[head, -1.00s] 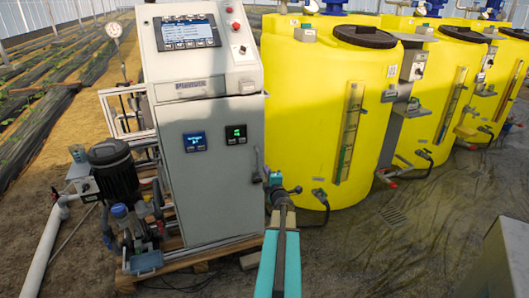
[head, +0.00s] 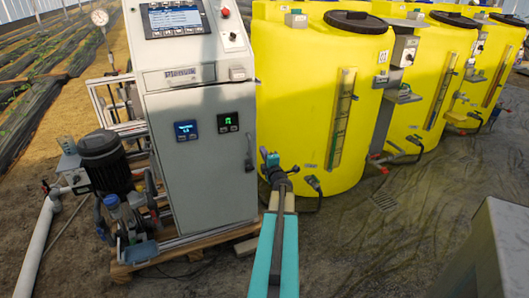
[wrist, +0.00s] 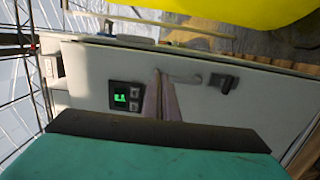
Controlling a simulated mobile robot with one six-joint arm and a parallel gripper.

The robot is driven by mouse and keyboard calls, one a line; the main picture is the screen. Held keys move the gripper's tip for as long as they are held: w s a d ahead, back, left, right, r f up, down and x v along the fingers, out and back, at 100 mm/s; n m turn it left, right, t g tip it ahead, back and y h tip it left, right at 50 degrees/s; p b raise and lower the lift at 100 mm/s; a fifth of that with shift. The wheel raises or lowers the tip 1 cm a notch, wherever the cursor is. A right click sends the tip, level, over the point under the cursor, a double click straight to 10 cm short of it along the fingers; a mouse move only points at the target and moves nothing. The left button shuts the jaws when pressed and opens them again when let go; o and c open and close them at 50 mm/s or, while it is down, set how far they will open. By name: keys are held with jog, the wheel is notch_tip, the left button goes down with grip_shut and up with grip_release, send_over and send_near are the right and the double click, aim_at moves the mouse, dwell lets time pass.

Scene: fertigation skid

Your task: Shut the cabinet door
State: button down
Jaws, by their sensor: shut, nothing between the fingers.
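The grey cabinet door (head: 200,165) is on the front of the control cabinet, with two small displays and a dark handle (head: 250,155) near its right edge. It looks flush or nearly flush in the head view; I cannot tell whether a narrow gap is left. My gripper (head: 267,158) is just right of the door's handle edge in the head view. In the wrist view the shut, empty fingers (wrist: 158,78) are in front of the door panel (wrist: 90,75), between the green display and the handle (wrist: 224,82). Contact with the panel cannot be told.
Large yellow tanks (head: 300,110) stand close to the right of the cabinet. A pump with a black motor (head: 104,158) and a white pipe (head: 38,245) are at left. The cabinet stands on a wooden pallet (head: 165,262).

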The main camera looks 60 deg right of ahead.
aim_at(254, 134)
jog(key=shift+p+x, duration=0.8)
jog(key=shift+x, duration=5.4)
jog(key=shift+w, duration=0.1)
